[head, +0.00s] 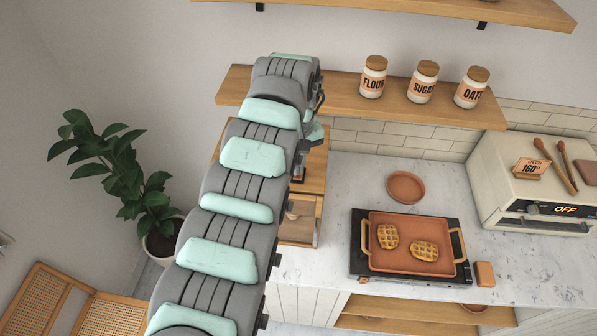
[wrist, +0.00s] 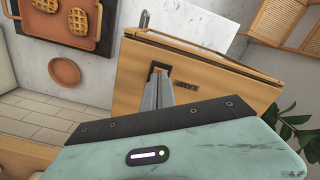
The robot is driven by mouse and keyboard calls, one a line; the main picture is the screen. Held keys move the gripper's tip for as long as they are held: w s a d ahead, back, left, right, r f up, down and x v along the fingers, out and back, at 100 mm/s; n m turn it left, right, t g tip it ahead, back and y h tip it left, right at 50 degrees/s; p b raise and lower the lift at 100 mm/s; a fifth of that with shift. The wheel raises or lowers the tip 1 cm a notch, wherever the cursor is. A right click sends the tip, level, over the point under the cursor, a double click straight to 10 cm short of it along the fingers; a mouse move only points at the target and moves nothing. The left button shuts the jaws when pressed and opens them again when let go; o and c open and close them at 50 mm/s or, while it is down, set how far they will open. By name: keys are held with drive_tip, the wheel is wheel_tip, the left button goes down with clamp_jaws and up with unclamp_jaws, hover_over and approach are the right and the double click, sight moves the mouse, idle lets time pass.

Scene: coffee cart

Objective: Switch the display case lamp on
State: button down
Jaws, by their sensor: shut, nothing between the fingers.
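The wooden display case (head: 314,160) stands on the counter, partly hidden behind my arm in the head view. In the wrist view its wooden top (wrist: 215,72) fills the middle. A dark switch plate (wrist: 153,72) with a bit of orange sits on that top, beside a small dark label (wrist: 187,86) whose lettering is hard to read. My gripper (wrist: 160,76) is shut and empty, its fingertips right over the switch and covering part of it. I cannot tell whether they touch it. The lamp itself is hidden, and whether it is lit cannot be told.
A griddle with a terracotta tray (head: 410,268) of waffles and a round terracotta dish (head: 406,187) are right of the case. A wooden shelf (head: 340,103) with several jars hangs above. A potted plant (head: 130,180) stands left. An oven (head: 500,195) showing OFF is far right.

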drive_tip(key=shift+f+b, duration=0.45)
drive_tip(key=shift+f, duration=0.5)
idle(0.6)
drive_tip(key=shift+r, duration=3.55)
